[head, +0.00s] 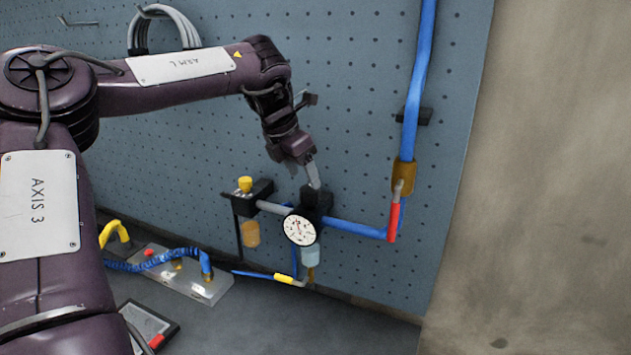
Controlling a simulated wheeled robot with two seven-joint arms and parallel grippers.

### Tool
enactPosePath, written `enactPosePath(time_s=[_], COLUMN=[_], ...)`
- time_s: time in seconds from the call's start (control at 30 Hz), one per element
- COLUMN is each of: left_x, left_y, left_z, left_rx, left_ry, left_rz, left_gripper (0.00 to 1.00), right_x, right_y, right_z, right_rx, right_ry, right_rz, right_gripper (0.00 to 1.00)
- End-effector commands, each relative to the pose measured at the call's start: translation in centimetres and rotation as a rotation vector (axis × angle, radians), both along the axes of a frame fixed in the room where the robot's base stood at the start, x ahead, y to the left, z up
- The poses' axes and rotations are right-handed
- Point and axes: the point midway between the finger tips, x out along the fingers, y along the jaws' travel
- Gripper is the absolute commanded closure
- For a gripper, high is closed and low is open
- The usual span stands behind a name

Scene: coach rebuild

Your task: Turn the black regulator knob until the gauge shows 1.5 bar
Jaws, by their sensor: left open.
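The black regulator knob (316,194) sits on top of the regulator, mounted at the pegboard. The round white gauge (300,230) is on the regulator's front, just below the knob; its needle and numbers are too small to read. My left gripper (313,178) comes down from the upper left, its fingers pointing at the knob from just above. It is open. Whether a fingertip touches the knob, I cannot tell. My right gripper is not in view.
A yellow-topped black valve block (247,190) stands left of the regulator. A blue pipe (358,229) runs right to a brass fitting with a red-handled lever (393,222). A metal block with blue hose (190,283) and a tablet (150,328) lie on the bench.

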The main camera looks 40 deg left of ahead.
Motion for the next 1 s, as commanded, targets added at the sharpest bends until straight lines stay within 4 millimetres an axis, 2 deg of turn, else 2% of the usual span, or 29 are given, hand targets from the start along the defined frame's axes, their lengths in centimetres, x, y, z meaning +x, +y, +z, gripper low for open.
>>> enactPosePath(time_s=[0.17,0.33,0.5,0.7,1.0], left_x=[1.1,1.9,2.2,2.1,2.1], left_y=[-0.2,-0.3,-0.3,-0.3,-0.3], left_z=[-2.6,-4.4,-5.0,-5.1,-5.1], left_rx=[-0.004,-0.002,-0.002,-0.002,-0.002], left_ry=[0.003,0.001,-0.003,-0.003,-0.003], left_rz=[0.002,0.001,0.001,0.003,0.003], left_gripper=[0.37,0.37,0.37,0.37,0.75], right_x=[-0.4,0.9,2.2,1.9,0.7], right_y=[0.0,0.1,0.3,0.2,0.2], right_z=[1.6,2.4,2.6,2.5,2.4], right_rx=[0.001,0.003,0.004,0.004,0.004], right_ry=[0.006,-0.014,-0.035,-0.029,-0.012], right_rz=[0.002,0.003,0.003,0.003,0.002], right_gripper=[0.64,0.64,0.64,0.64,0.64])
